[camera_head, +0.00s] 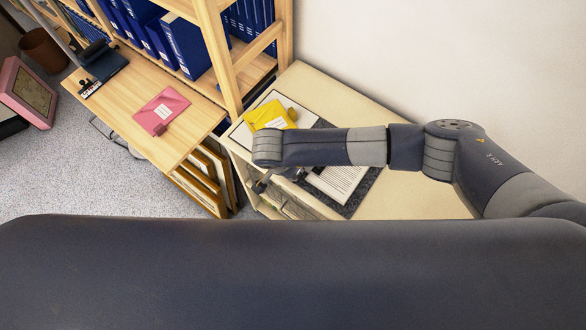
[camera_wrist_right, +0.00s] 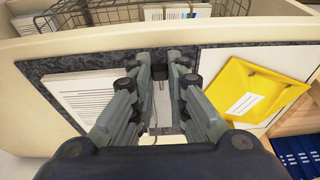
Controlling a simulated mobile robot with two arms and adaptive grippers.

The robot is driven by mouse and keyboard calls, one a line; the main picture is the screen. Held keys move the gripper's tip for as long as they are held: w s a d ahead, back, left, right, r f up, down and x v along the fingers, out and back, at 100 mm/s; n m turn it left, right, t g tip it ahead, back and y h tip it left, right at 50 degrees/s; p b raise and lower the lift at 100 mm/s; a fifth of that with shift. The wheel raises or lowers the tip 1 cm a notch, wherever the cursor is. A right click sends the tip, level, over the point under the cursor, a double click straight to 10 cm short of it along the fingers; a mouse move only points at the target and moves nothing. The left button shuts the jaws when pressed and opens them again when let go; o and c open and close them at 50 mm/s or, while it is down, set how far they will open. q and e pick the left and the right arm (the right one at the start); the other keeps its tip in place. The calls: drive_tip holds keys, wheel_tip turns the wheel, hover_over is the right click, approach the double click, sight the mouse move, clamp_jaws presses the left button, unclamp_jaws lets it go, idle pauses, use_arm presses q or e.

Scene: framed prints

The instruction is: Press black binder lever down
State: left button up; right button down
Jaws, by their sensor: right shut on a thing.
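The black speckled binder (camera_head: 370,183) lies open on the pale cabinet top, with a stack of printed sheets on it. In the right wrist view the binder (camera_wrist_right: 105,62) spans the middle, with its sheets (camera_wrist_right: 88,92) at the left. My right gripper (camera_wrist_right: 160,70) is over the binder's middle, its fingers close around a dark tip of the narrow metal lever (camera_wrist_right: 161,100). In the head view my right gripper (camera_head: 268,184) is partly hidden under its wrist. How far down the lever is cannot be told. My left gripper is not in view.
A wire basket (camera_wrist_right: 120,12) stands below the cabinet's edge. A wooden desk with a pink envelope (camera_head: 162,110), shelves of blue binders (camera_head: 187,45) and framed prints (camera_head: 200,183) stand left. The cabinet's right part is clear.

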drive_tip(key=shift+s+f, duration=0.25)
drive_tip(key=c, duration=1.6)
unclamp_jaws()
drive_tip(key=shift+o, duration=0.2)
drive_tip(key=shift+w, duration=0.1)
drive_tip(key=shift+r, duration=0.1)
drive_tip(key=v, duration=1.2)
drive_tip(key=shift+a, duration=0.1)
